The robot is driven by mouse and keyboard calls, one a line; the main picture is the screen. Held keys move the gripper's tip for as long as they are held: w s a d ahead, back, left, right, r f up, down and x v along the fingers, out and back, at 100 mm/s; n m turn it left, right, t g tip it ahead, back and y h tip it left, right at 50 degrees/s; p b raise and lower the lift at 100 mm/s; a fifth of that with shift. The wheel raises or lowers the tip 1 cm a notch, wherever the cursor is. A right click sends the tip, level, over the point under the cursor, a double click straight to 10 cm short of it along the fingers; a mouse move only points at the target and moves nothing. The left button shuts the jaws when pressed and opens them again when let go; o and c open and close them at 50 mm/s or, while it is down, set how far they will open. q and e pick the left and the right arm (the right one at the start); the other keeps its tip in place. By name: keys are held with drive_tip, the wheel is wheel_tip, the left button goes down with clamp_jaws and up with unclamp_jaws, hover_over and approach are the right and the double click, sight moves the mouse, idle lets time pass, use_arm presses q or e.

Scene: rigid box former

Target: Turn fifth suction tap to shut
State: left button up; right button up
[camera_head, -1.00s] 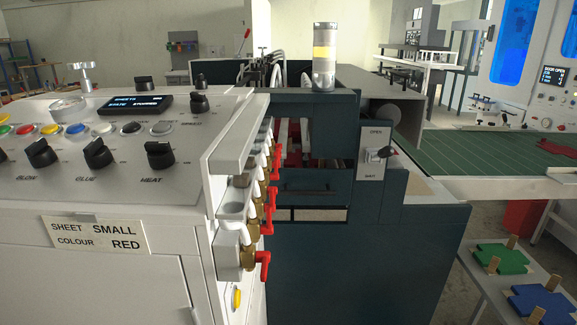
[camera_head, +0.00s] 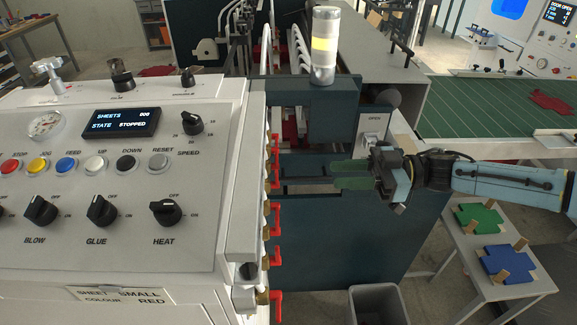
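A row of several suction taps with red handles runs along the right side of the white control cabinet. From far to near, red handles show at the far tap (camera_head: 275,147), a middle tap (camera_head: 277,215), another tap (camera_head: 276,254) and the nearest tap (camera_head: 278,306). The handles look alike, with their ends hanging down; brass bodies are mostly hidden by the cabinet edge. My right gripper (camera_head: 336,175) comes in from the right, its dark green fingers pointing left towards the taps. The fingers are apart, empty and clear of the handles. My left gripper is not in view.
The white cabinet (camera_head: 225,110) with knobs and a display reading STOPPED fills the left. The dark machine body (camera_head: 340,235) stands behind my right gripper. A grey bin (camera_head: 378,304) is on the floor. A side table (camera_head: 465,250) holds green and blue pieces.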

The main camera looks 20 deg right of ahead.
drive_tip(key=p+x, duration=0.2)
drive_tip(key=x, duration=0.9)
clamp_jaws()
